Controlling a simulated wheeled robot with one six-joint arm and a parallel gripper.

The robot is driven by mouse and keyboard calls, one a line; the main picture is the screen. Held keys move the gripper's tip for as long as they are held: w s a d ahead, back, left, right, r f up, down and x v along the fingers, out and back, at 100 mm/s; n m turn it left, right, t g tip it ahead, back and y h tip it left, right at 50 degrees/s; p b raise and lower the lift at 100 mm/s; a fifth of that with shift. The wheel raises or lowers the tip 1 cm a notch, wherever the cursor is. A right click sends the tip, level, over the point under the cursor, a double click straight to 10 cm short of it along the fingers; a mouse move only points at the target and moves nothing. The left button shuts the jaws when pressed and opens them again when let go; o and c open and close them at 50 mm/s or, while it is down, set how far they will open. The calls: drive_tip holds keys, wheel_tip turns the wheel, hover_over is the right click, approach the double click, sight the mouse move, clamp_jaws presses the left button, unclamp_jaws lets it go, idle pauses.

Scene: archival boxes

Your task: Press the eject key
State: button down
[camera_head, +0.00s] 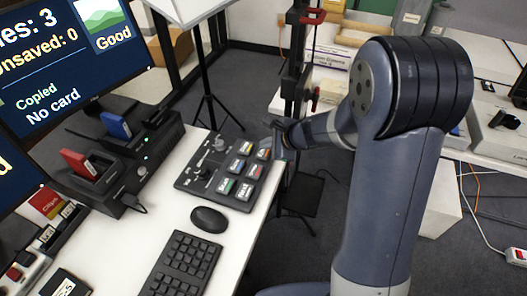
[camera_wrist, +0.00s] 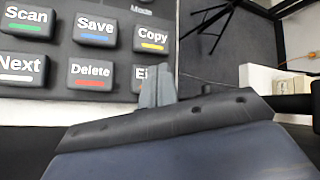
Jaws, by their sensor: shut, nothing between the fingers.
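The dark control panel (camera_head: 205,166) lies on the white desk, with several labelled keys on it. The eject key (camera_head: 264,154) is at the panel's right edge, nearest my gripper. In the wrist view the eject key (camera_wrist: 139,73) shows only the start of its label, and its right part is hidden behind my fingers. My gripper (camera_wrist: 158,88) is shut and empty, with its tips over or beside that key's right side. I cannot tell whether they touch it. In the head view my gripper (camera_head: 277,143) is at the desk's right edge.
The Delete key (camera_wrist: 90,73) is left of the eject key, and the Copy key (camera_wrist: 153,38) is above it. A mouse (camera_head: 209,219) and keyboard (camera_head: 182,265) lie in front of the panel. The screen (camera_head: 65,60) reads "Copied" and "No card". A card dock (camera_head: 130,160) stands left.

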sight(267, 154)
drive_tip(key=shift+f, duration=0.1)
idle(0.7)
drive_tip(key=shift+f+b, duration=0.35)
drive_tip(key=shift+b, duration=0.25)
drive_tip(key=shift+f+b, duration=0.5)
idle(0.5)
idle(0.4)
drive_tip(key=shift+r+p, duration=0.7)
drive_tip(key=shift+r, duration=0.2)
drive_tip(key=shift+r, duration=0.1)
wheel_tip(267, 154, up, 5)
drive_tip(key=p, duration=0.4)
drive_tip(key=shift+s+f, duration=0.1)
drive_tip(key=shift+f, duration=0.1)
idle(0.4)
